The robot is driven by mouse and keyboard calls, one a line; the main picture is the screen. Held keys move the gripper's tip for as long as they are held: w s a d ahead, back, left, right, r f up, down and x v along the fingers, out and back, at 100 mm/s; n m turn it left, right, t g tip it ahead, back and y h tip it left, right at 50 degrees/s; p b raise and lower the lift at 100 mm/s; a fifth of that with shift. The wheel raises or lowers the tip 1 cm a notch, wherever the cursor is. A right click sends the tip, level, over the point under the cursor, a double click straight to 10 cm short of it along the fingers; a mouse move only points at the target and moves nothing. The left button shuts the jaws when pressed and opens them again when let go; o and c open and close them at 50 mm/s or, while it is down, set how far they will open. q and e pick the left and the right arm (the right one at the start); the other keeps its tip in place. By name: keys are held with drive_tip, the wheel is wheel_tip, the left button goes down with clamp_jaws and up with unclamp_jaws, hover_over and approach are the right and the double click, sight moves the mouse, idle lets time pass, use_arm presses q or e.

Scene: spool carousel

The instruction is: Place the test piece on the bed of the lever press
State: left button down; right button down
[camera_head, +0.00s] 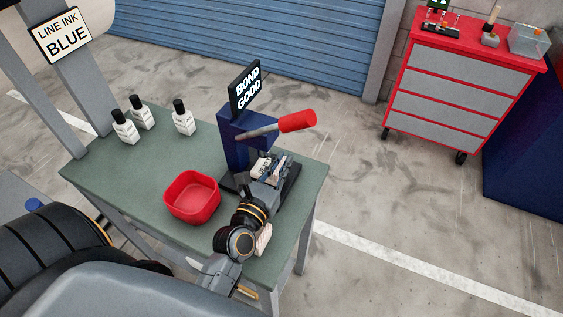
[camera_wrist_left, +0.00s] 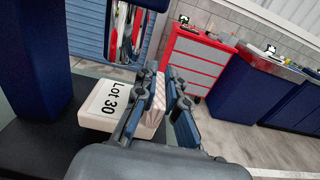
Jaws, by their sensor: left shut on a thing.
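The lever press (camera_head: 234,142) has a dark blue column, a red-ended lever and a sign reading "BOND GOOD". It stands on the green table, and its blue column also shows in the left wrist view (camera_wrist_left: 38,55). My left gripper (camera_head: 263,170) is in front of the column, over the press's dark base. In the left wrist view its fingers (camera_wrist_left: 160,85) are shut on a pale, ribbed piece (camera_wrist_left: 158,98), which I take as the test piece. A white block labelled "Lot 30" (camera_wrist_left: 108,104) lies directly beside it; I cannot tell whether they are joined.
A red bowl (camera_head: 192,197) stands left of my left gripper on the table (camera_head: 130,170). Several white bottles with black caps (camera_head: 183,118) stand at the back left. A pale object (camera_head: 263,239) shows beside my arm. A red drawer cabinet (camera_head: 455,85) stands apart at right.

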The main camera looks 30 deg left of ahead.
use_arm(q)
drive_tip(key=shift+f, duration=0.35)
drive_tip(key=c, duration=1.4)
unclamp_jaws()
drive_tip(key=shift+r, duration=0.5)
drive_tip(key=shift+s+r, duration=0.1)
drive_tip(key=shift+s, duration=0.1)
drive_tip(key=s+b, duration=0.1)
drive_tip(key=s, duration=0.2)
drive_tip(key=s+b, duration=0.1)
drive_tip(key=s, duration=0.3)
drive_tip(key=s+b, duration=0.1)
drive_tip(key=s, duration=0.2)
drive_tip(key=shift+s+d, duration=0.15)
drive_tip(key=shift+d, duration=0.2)
drive_tip(key=shift+s, duration=0.65)
